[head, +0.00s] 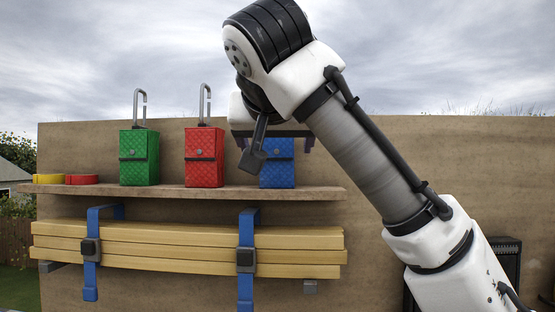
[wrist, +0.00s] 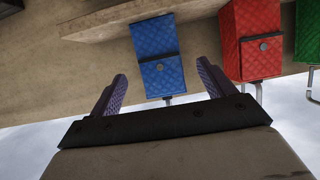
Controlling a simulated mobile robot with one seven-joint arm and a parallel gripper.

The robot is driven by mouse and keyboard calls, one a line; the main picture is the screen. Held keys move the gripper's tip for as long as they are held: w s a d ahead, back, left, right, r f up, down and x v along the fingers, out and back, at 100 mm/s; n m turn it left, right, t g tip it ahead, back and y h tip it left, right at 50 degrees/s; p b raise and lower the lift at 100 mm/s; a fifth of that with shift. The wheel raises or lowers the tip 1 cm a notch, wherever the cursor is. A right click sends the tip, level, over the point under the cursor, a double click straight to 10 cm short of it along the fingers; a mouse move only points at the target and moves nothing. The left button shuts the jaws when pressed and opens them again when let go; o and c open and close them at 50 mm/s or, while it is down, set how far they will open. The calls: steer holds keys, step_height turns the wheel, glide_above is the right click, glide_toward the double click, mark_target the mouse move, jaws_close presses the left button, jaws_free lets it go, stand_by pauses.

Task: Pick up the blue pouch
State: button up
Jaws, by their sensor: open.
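The blue pouch (head: 277,172) stands upright on the wooden shelf, to the right of the red pouch. Its upper part is hidden behind my arm and gripper in the head view. My gripper (head: 274,143) is in front of its top, with a finger showing on either side. My gripper (wrist: 162,70) is open and empty. The pouch lines up between the fingertips, slightly left of centre. I cannot tell any contact.
The red pouch (head: 204,158) and green pouch (head: 139,158), each with a metal hook, stand left on the shelf (head: 230,193). Yellow (head: 48,179) and red (head: 82,179) rolls lie at the far left. Strapped planks (head: 170,250) hang below. The wall (head: 370,250) stands close behind.

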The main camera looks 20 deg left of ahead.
mark_target(277, 154)
steer(key=p+x, duration=0.2)
steer(key=x, duration=0.2)
steer(key=shift+w+f, duration=0.2)
steer(key=shift+w, duration=0.15)
steer(key=shift+w+a+f, duration=0.2)
steer(key=shift+w+f, duration=0.05)
steer(key=shift+w, duration=0.1)
steer(key=c, duration=1.2)
steer(key=shift+c, duration=0.7)
steer(key=shift+r, duration=0.1)
